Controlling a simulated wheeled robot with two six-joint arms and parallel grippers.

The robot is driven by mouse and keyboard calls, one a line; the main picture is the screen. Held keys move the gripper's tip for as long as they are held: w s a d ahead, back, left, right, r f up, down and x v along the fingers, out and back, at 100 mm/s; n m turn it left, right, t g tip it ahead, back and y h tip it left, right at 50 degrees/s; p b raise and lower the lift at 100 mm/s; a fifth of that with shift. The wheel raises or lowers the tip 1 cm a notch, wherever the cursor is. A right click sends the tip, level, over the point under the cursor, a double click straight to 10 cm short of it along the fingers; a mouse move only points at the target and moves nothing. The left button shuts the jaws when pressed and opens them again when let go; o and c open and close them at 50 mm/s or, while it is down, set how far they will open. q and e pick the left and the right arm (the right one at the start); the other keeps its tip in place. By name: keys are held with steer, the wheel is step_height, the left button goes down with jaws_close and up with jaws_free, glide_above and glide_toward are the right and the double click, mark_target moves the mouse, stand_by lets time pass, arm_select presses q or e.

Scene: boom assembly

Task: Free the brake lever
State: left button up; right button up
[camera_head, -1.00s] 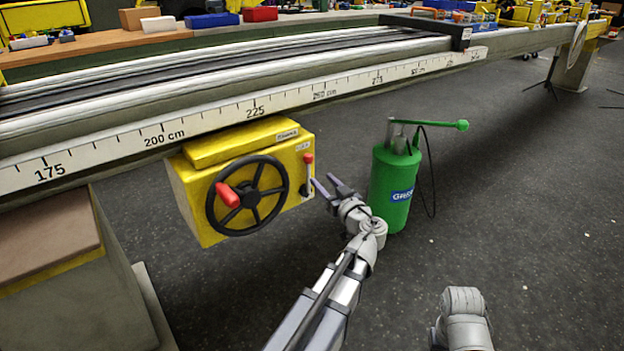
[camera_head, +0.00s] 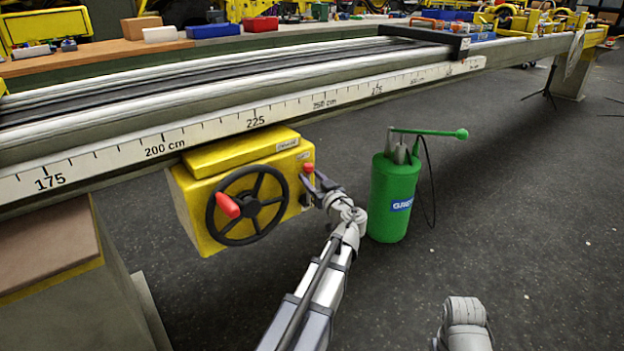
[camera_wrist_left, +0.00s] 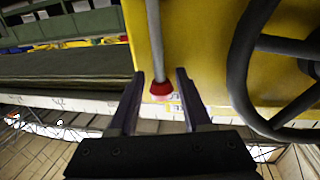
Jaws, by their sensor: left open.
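The brake lever is a grey rod with a red knob (camera_head: 308,168) on the right side of the yellow box (camera_head: 190,215), below the rail. In the left wrist view, the lever's rod (camera_wrist_left: 155,40) and red knob (camera_wrist_left: 161,89) show between my left gripper's fingers. My left gripper (camera_head: 312,183) is open, with one finger on each side of the lever and a gap to both. In the head view it hides the lower part of the rod. My right gripper is not in view; only a grey part of my right arm shows at the bottom.
A black handwheel (camera_head: 247,205) with a red handle is on the box's front, close to the left gripper. A green canister (camera_head: 392,200) with a pump handle stands just right of the gripper. The long rail with a scale (camera_head: 200,135) runs above.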

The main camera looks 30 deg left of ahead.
arm_select(q)
jaws_close()
stand_by(1.4)
